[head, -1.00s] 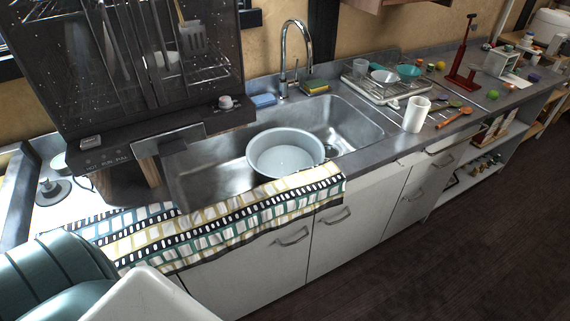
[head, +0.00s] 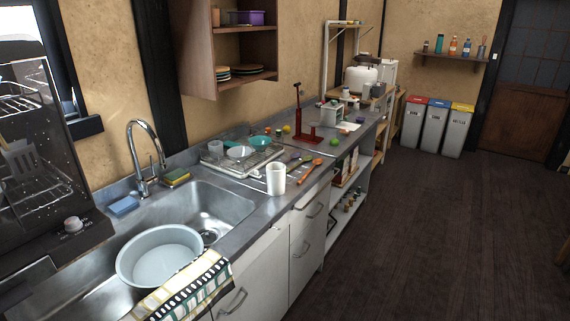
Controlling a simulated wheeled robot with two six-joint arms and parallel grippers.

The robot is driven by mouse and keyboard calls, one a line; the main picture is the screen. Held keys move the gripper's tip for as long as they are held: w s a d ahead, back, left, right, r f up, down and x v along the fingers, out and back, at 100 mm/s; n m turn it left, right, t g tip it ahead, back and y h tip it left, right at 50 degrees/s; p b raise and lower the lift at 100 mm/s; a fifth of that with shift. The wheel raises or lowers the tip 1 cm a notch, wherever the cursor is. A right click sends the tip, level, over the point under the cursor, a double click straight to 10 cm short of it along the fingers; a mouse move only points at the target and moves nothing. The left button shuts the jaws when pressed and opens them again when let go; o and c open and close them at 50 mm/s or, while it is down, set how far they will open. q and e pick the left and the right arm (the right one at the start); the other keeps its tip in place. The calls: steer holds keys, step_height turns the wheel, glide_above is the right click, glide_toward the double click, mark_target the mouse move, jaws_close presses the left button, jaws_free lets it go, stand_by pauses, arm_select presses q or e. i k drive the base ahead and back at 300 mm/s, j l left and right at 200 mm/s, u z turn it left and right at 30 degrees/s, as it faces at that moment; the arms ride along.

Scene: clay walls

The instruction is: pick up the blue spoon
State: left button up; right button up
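I cannot clearly make out a blue spoon. An orange spoon (head: 312,170) lies on the grey counter (head: 262,212), right of the white cup (head: 276,179). Small thin dark and yellow items (head: 297,160) lie just behind it, too small to tell apart. Neither of my grippers is in view.
A sink with a grey basin (head: 160,257) is at the lower left, with a striped towel (head: 185,290) over its front edge. A dish rack (head: 240,155) and a red stand (head: 307,139) are farther along the counter. The dark floor (head: 430,240) at the right is clear.

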mark_target(297, 154)
steer(key=i+l+z, duration=0.3)
steer(key=i, duration=0.45)
steer(key=i+l+z, duration=0.3)
steer(key=i, duration=0.45)
steer(key=i+l+z, duration=0.1)
steer(key=i+z, duration=0.2)
steer(key=i, duration=0.5)
steer(key=i+l+u, duration=0.1)
steer(key=i+u, duration=0.3)
steer(key=i+l+u, duration=0.25)
steer(key=i+u, duration=0.15)
steer(key=i+l+u, duration=0.45)
steer(key=i+j, duration=0.05)
steer(key=j, duration=0.05)
